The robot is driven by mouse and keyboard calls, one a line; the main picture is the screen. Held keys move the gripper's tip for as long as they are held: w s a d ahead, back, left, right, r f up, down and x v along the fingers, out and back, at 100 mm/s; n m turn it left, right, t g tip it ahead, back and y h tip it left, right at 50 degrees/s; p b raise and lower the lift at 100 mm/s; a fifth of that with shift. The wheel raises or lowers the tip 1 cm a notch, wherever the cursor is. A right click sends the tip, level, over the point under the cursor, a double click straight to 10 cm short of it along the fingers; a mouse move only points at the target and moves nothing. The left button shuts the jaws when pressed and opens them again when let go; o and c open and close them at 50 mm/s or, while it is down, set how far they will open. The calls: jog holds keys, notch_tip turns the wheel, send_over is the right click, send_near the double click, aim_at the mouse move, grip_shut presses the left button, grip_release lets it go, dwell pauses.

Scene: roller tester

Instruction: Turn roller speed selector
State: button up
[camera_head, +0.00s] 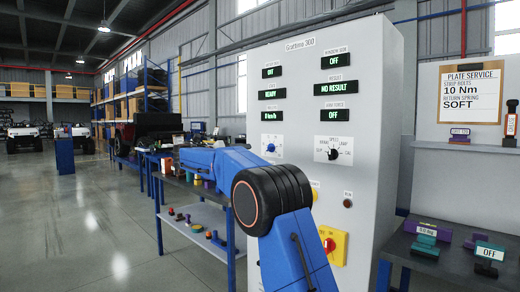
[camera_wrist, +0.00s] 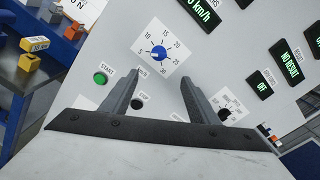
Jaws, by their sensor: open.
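The roller speed selector is a blue knob (camera_head: 270,148) on a white dial plate marked 5 to 30, on the front of a tall grey cabinet (camera_head: 372,75). It also shows in the wrist view (camera_wrist: 158,53), at the upper middle. Its exact setting is too small to read. My gripper (camera_wrist: 160,78) is open and empty, its two fingers apart and pointing at the panel. The knob appears just beyond and between the fingertips, with no visible contact. In the head view my arm hides the gripper. The speed display (camera_head: 272,114) reads 0 km/h.
A green start button (camera_wrist: 100,78) and dark stop button (camera_wrist: 137,103) lie below the dial. A black selector (camera_head: 333,154) sits to the right. A yellow-and-red switch (camera_head: 328,246) is lower down. A bench (camera_head: 207,218) with small parts stands left of the cabinet.

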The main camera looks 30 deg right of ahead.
send_near(270, 148)
jog(key=w+x, duration=0.1)
jog(key=x, duration=0.7)
jog(key=shift+w, duration=0.55)
jog(key=c, duration=1.1)
jog(key=shift+o, duration=0.2)
